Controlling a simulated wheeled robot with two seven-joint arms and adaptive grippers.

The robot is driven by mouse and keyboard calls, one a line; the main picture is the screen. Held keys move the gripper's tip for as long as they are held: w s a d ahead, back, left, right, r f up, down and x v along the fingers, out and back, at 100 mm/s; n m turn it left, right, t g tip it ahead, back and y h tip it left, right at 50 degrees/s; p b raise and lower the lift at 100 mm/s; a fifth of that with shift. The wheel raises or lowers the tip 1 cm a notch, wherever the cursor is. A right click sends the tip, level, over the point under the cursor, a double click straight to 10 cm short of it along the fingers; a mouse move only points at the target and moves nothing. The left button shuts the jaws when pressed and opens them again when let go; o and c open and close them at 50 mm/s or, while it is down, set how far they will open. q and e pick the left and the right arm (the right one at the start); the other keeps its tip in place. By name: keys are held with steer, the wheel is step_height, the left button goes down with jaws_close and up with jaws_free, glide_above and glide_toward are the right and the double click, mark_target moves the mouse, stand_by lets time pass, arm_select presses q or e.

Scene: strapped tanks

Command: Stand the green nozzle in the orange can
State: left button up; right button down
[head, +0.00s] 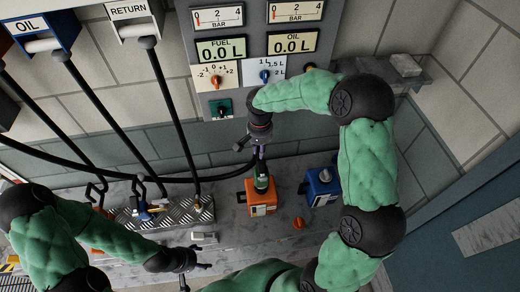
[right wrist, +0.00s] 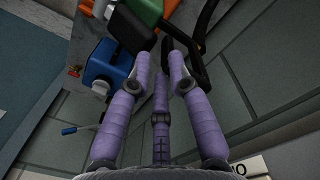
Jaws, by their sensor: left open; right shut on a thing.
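The green nozzle (head: 262,184) hangs upright at the orange can (head: 262,208), its lower end overlapping the can's top. I cannot tell whether its spout is inside the can's opening. My right gripper (head: 260,150) is shut on the nozzle's upper, dark part, above the can. In the right wrist view, the purple fingers (right wrist: 160,75) close at the nozzle's black handle, beside its green body (right wrist: 142,10); the can is mostly hidden there. My left gripper (head: 190,263) is open and empty at the lower left, away from the can.
A blue can (head: 322,188) stands right of the orange can and shows in the right wrist view (right wrist: 105,65). A small orange cone (head: 299,223) lies in front. A metal tray (head: 180,218) at left holds a blue-and-yellow nozzle (head: 146,210). Black hoses (head: 105,108) hang from the wall panel.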

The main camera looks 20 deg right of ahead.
steer(key=shift+b, duration=0.45)
stand_by(1.2)
steer(key=shift+f+b, duration=1)
steer(key=shift+f, duration=0.3)
stand_by(0.3)
steer(key=c, duration=1.1)
jaws_free()
step_height(320, 180, up, 12)
steer(key=shift+w+r, duration=0.1)
steer(key=shift+w, duration=0.05)
